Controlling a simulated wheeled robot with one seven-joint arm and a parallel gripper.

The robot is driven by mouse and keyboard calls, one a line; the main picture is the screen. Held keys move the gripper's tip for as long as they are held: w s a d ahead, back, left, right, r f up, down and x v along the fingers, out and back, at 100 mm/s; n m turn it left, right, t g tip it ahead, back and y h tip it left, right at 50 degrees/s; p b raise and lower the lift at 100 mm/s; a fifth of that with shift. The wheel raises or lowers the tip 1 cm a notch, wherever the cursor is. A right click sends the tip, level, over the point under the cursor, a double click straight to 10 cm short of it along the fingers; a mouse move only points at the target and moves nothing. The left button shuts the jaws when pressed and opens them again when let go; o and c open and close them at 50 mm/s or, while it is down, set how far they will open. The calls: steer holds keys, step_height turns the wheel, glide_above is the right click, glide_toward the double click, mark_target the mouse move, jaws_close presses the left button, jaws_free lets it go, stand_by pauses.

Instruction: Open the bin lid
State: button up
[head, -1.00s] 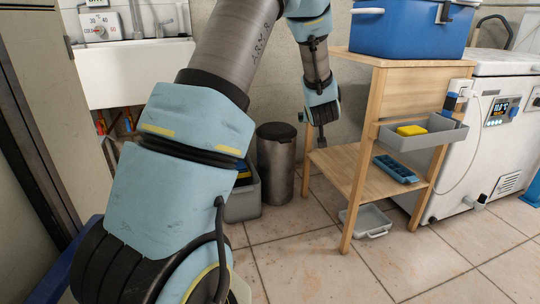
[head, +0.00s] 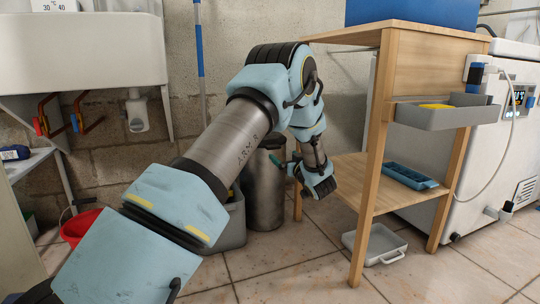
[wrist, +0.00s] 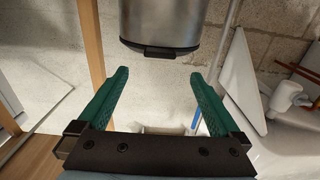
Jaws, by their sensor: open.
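The bin is a round metal can (head: 264,195) with a dark lid (head: 271,143), standing on the floor by the wall. My arm partly covers it in the head view. In the wrist view the can (wrist: 165,20) is upside down at the top, and its black lid rim (wrist: 160,46) with a small front tab (wrist: 163,54) looks closed. My gripper (wrist: 158,73) is open and empty, its green fingers apart and short of the tab. In the head view a green finger of my gripper (head: 276,160) shows near the bin's upper right side.
A wooden stand (head: 368,170) with a lower shelf is close on the right. A grey crate (head: 232,222) sits left of the bin, and a grey tray (head: 378,243) lies under the stand. A sink (head: 80,50) hangs at left. Open tiled floor lies in front.

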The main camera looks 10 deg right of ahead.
mark_target(275, 148)
steer(key=shift+w+a+b, duration=0.2)
steer(key=shift+w+b, duration=0.55)
steer(key=shift+w, duration=0.85)
steer(key=shift+w+a+b, duration=0.2)
steer(key=shift+w+b, duration=0.6)
steer(key=shift+w, duration=0.85)
steer(key=shift+w+a+b, duration=0.2)
steer(key=shift+w+b, duration=0.55)
steer(key=shift+w, duration=0.85)
steer(key=shift+c, duration=0.4)
jaws_close()
